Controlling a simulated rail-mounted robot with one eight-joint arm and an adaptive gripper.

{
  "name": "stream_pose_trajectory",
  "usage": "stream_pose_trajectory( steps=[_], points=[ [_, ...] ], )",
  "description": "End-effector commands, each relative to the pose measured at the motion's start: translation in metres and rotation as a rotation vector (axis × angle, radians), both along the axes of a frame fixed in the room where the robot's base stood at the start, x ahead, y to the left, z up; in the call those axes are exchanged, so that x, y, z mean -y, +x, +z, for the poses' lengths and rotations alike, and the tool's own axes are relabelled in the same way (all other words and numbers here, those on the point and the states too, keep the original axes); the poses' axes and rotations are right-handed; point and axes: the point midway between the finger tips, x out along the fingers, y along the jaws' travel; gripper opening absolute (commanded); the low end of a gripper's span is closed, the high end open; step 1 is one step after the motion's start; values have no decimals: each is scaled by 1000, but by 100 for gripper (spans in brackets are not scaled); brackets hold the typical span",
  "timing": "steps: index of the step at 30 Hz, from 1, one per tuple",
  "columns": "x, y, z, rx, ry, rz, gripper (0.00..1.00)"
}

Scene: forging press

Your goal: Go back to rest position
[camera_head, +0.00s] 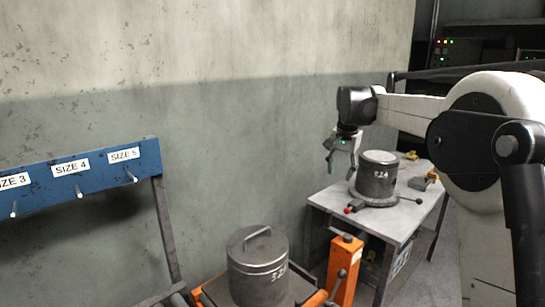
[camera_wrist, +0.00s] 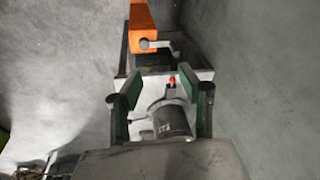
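My gripper (camera_head: 330,158) hangs at the end of my arm, beside and a little above a grey metal cylinder (camera_head: 376,177) that stands on a small table. In the wrist view the green-padded fingers of my gripper (camera_wrist: 160,82) are spread apart with nothing gripped between them. The cylinder (camera_wrist: 168,120) shows beyond the fingers in that view. No rest position is marked in the frames.
The table (camera_head: 326,197) also carries a red-tipped clamp (camera_head: 350,209). An orange post (camera_head: 343,272) stands at its front. A larger lidded canister (camera_head: 257,275) stands at the lower middle. A blue size-labelled rack (camera_head: 75,174) is at left. A wall runs behind.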

Motion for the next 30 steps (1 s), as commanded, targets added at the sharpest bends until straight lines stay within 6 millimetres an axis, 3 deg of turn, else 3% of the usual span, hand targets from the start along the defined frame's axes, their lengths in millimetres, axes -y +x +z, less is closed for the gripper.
stream_pose_trajectory(
  steps=[7, 15, 23, 30],
  points=[
    [-4, -68, 22, 59, -25, 92, 38],
    [-7, -145, 29, 124, -57, 191, 38],
    [-10, -223, 19, 185, -94, 284, 38],
    [-12, -294, -5, 240, -134, 369, 38]
  ],
)
